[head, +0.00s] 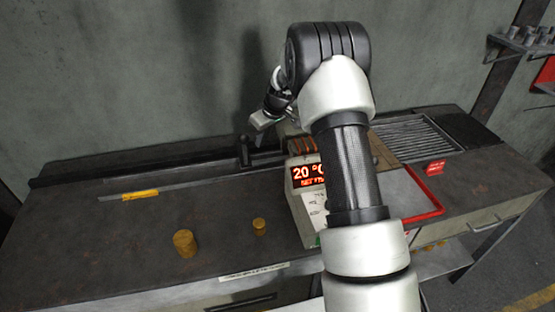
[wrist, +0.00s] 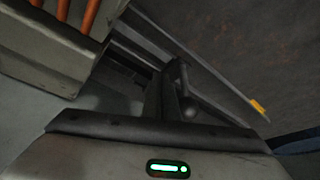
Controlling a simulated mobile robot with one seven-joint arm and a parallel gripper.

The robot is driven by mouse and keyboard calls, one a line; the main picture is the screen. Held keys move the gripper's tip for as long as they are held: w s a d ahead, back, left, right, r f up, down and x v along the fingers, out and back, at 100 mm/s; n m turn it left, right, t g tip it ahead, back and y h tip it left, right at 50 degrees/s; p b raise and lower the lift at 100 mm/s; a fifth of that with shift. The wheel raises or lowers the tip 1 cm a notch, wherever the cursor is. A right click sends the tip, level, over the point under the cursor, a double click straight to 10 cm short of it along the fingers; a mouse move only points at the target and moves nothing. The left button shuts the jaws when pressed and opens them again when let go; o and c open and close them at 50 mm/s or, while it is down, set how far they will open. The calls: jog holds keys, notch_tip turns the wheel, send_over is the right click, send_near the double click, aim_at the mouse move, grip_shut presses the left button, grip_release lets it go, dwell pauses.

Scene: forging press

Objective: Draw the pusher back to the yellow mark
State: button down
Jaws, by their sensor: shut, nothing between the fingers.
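The pusher's dark upright handle (head: 244,150) stands on the long rail at the back of the bench, left of the heater. Its rounded knob (wrist: 188,106) shows in the wrist view. The yellow mark (head: 140,194) lies on the bench further left along the slot; it also shows at the right of the wrist view (wrist: 258,106). My gripper (wrist: 163,85) is shut and empty, close beside the handle; whether they touch I cannot tell. In the head view the hand is above and right of the handle, and its fingertips are hard to make out.
The heater (head: 306,208) with orange coils and a "20 °C" display stands right of the handle, partly behind my arm. A red-edged tray (head: 428,193) lies right. The bench around the yellow mark is clear.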

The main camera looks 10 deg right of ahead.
jog(key=shift+f, duration=0.1)
dwell(0.5)
jog(key=a+f+b, duration=0.2)
jog(key=a+f, duration=0.1)
jog(key=a, duration=3.7)
jog(key=d+r+p, duration=0.3)
jog(key=r+p, duration=0.3)
jog(key=r, duration=0.7)
dwell(0.8)
jog(key=shift+r, duration=0.1)
